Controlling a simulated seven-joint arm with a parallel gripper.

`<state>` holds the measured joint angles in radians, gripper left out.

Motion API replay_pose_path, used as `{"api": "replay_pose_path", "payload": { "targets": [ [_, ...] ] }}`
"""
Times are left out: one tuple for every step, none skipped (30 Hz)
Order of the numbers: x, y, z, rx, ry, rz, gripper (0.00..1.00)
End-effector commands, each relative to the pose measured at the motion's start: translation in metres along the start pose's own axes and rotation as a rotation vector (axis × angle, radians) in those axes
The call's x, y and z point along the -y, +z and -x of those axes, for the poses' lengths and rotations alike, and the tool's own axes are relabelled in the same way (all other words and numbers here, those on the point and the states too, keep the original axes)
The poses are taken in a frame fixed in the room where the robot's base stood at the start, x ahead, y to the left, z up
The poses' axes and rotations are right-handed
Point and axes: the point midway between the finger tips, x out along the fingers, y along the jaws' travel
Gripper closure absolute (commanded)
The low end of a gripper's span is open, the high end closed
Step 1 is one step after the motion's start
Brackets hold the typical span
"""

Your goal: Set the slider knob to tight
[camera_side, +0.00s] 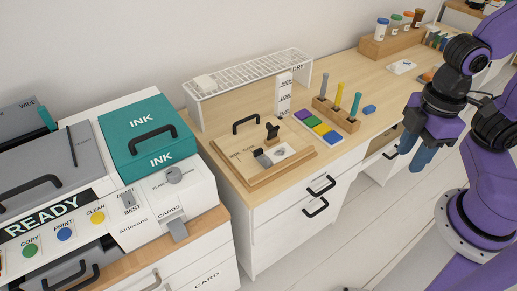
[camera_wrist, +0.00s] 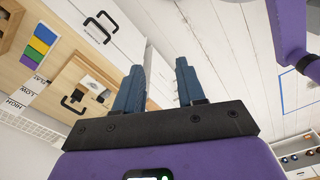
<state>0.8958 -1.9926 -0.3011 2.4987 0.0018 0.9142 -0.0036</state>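No label reading "tight" can be made out. A dark panel marked WIDE (camera_side: 27,101) stands at the back left of the printer in the side view; no knob is clear on it. The printer front carries a small grey slider (camera_side: 128,199) between words that look like DRAFT and BEST. A grey tab (camera_side: 177,230) sits below the word CARDS. My gripper (camera_side: 414,160) hangs at the right, far from the printer, over the floor in front of the desk. Its blue fingers also show in the wrist view (camera_wrist: 160,68), apart with nothing between them.
A teal INK lid (camera_side: 147,125) with a black handle tops the printer. A wooden board (camera_side: 245,178) with a handle and knobs lies on the desk. A white wire rack (camera_side: 250,72), coloured blocks (camera_side: 318,125) and a peg holder (camera_side: 335,113) stand nearby. Floor before the drawers is clear.

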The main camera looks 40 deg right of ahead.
Motion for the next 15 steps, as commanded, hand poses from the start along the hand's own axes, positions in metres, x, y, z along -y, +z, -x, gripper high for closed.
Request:
{"api": "replay_pose_path", "payload": {
  "targets": [
    [-0.002, -0.005, 0.001, 0.000, 0.000, 0.003, 0.61],
    [-0.004, -0.009, 0.001, 0.001, 0.000, 0.006, 0.61],
    [-0.007, -0.017, 0.003, 0.002, 0.001, 0.015, 0.61],
    [-0.010, -0.024, 0.004, 0.004, 0.001, 0.022, 0.61],
    [-0.014, -0.033, 0.005, 0.005, 0.001, 0.032, 0.61],
    [-0.021, -0.047, 0.006, 0.007, 0.002, 0.047, 0.61],
    [-0.027, -0.058, 0.006, 0.008, 0.002, 0.061, 0.61],
    [-0.034, -0.070, 0.007, 0.009, 0.002, 0.074, 0.61],
    [-0.044, -0.086, 0.007, 0.010, 0.003, 0.094, 0.61],
    [-0.052, -0.098, 0.007, 0.011, 0.003, 0.111, 0.61],
    [-0.060, -0.109, 0.006, 0.013, 0.003, 0.125, 0.61],
    [-0.072, -0.124, 0.004, 0.015, 0.003, 0.146, 0.61],
    [-0.081, -0.135, 0.003, 0.016, 0.003, 0.161, 0.61],
    [-0.091, -0.145, 0.001, 0.017, 0.002, 0.176, 0.61],
    [-0.104, -0.159, -0.002, 0.019, 0.002, 0.197, 0.61]
  ]
}}
